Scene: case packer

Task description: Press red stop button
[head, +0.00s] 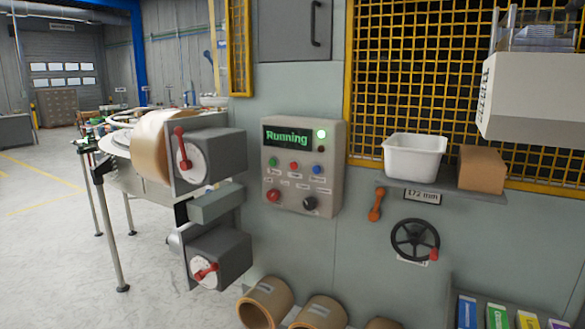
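The grey control panel (335,165) is mounted on the machine's front wall near the middle of the head view. A small red button (293,165) sits in the middle row, between a green button (272,161) and a blue button (317,169). A larger red knob-like button (273,196) is at the lower left, with a black knob (310,203) to its right. The small labels are unreadable. Neither gripper is in view.
Left of the panel, two grey boxes with dials and red handles (181,148) (204,272) stick out. A shelf (480,195) to the right bears a white bin (413,156) and a cardboard box (482,169). A black handwheel (414,240) is below. The panel's front is unobstructed.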

